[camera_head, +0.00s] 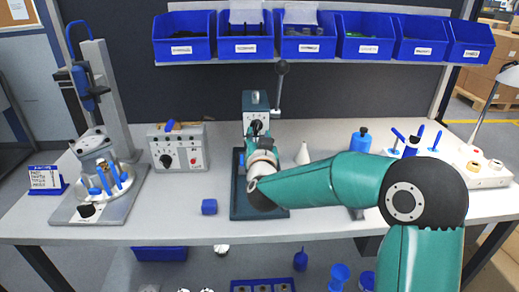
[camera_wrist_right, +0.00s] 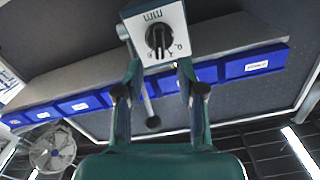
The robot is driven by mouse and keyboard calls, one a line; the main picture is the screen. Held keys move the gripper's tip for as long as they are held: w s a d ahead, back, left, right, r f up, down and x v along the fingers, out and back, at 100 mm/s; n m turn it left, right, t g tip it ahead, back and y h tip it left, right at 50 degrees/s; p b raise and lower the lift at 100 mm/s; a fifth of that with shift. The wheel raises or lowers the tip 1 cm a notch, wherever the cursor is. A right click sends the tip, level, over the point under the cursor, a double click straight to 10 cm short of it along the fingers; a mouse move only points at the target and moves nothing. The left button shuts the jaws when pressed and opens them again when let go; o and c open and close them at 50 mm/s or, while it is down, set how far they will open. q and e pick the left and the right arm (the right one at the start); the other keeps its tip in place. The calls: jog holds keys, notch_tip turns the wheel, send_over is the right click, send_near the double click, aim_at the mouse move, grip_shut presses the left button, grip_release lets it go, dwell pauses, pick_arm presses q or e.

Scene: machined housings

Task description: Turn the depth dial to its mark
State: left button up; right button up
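The depth dial (camera_wrist_right: 158,40) is a round black knob on a pale square face plate with small markings, at the top of the right wrist view. The plate is on the front of the grey and dark press (camera_head: 256,98) at the middle of the table in the head view. My right gripper (camera_wrist_right: 159,70) is open, its two dark fingers spread either side of the dial's line and pointing at it. I cannot tell whether they touch the dial. In the head view my right gripper (camera_head: 259,138) is just in front of the plate and partly hides it. My left gripper is not in view.
A control box (camera_head: 190,135) with another black knob and a red button stands left of the press. A press stand (camera_head: 112,170) is farther left. A lever with a black ball (camera_head: 282,67) rises beside the press. Blue bins (camera_head: 246,46) hang behind.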

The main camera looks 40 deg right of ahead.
jog(key=v, duration=0.7)
jog(key=shift+f, duration=0.1)
